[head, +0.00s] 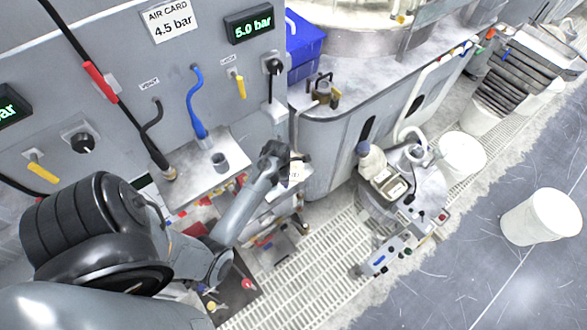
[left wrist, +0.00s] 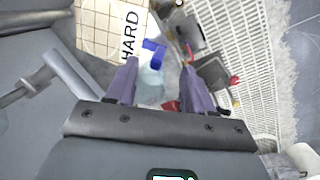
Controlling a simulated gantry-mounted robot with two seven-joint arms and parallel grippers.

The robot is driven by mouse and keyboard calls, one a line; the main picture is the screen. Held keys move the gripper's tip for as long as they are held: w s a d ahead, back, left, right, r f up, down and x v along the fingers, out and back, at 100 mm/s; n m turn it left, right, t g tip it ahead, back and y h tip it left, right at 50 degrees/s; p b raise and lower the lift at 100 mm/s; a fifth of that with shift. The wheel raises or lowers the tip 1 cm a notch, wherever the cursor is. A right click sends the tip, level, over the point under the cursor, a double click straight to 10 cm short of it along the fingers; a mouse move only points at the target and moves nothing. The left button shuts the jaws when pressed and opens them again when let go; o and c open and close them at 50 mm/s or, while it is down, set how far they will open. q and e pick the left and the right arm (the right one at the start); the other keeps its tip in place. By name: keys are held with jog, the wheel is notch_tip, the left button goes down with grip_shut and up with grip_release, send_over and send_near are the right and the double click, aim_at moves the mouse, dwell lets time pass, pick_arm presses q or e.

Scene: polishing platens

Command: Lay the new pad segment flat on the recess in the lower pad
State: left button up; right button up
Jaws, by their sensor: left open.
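My left gripper (head: 284,166) is in the middle of the head view, in front of the grey cabinet and above the cluttered low area. In the left wrist view its two purple-grey fingers (left wrist: 158,88) are apart, with nothing clearly held between them. A cream sheet with a square grid, marked HARD (left wrist: 108,28), lies beyond the fingers at upper left. I cannot tell whether it is the new pad segment. In the head view a small pale lettered patch (head: 294,173) shows at the gripper. I cannot make out the recess or the lower pad. My right gripper is not in view.
A blue box (head: 305,45) and a brass padlock (head: 324,90) sit on the grey machine ledge. A metal cart (head: 405,180) with a bottle stands on the white grating (head: 320,255). White buckets (head: 543,216) stand at right. Hoses hang from the panel at left.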

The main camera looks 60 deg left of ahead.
pick_arm(q)
jog(key=shift+w+a+f+b, duration=0.1)
jog(key=shift+w+f, duration=0.05)
jog(key=shift+f, duration=0.85)
jog(key=shift+w+a+f+b, duration=0.1)
jog(key=shift+w+f+b, duration=0.1)
jog(key=shift+f, duration=0.75)
jog(key=shift+w+a+f+b, duration=0.1)
jog(key=shift+w+f, duration=0.05)
jog(key=shift+f, duration=0.85)
grip_shut()
